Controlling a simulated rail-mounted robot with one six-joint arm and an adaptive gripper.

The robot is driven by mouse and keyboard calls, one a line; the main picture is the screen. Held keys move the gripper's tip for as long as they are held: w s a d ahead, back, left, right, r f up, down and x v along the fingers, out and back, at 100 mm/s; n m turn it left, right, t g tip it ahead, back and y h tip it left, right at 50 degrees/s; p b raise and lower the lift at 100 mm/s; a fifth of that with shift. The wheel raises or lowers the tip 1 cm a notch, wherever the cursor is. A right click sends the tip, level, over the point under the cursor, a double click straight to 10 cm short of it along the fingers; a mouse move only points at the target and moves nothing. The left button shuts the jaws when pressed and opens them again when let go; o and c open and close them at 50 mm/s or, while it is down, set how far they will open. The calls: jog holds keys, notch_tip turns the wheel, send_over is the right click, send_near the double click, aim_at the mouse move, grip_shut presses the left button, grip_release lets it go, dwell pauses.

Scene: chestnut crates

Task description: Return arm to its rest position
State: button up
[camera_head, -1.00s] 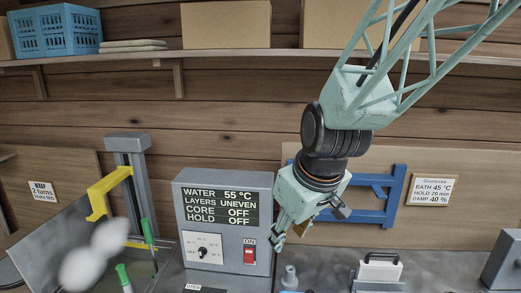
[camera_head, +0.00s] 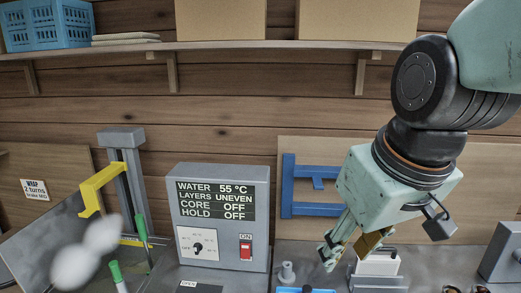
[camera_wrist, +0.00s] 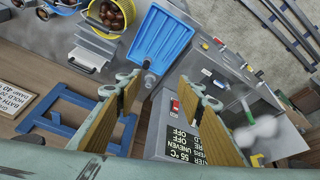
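My gripper (camera_head: 348,250) hangs at the lower right of the head view, tilted, in front of the blue wall frame (camera_head: 289,185) and right of the grey control box (camera_head: 262,200). In the wrist view my gripper (camera_wrist: 163,86) shows two wood-padded fingers standing well apart. Nothing is held between them. My arm reaches in from the right edge of the head view, and its upper links are out of frame.
A shelf (camera_head: 230,46) with boxes and a blue crate (camera_head: 63,27) runs along the wall. A yellow bracket (camera_head: 100,190) stands left. The wrist view shows a blue tray (camera_wrist: 163,45) and a yellow basket (camera_wrist: 127,41) holding chestnuts. A white-topped block (camera_head: 377,265) stands close to my gripper.

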jog(key=s+d+m+b, duration=0.2)
jog(key=s+d, duration=0.3)
jog(key=s, duration=0.9)
jog(key=shift+s+d+m+h, duration=0.3)
jog(key=shift+m+h, duration=0.1)
jog(key=shift+m, duration=0.4)
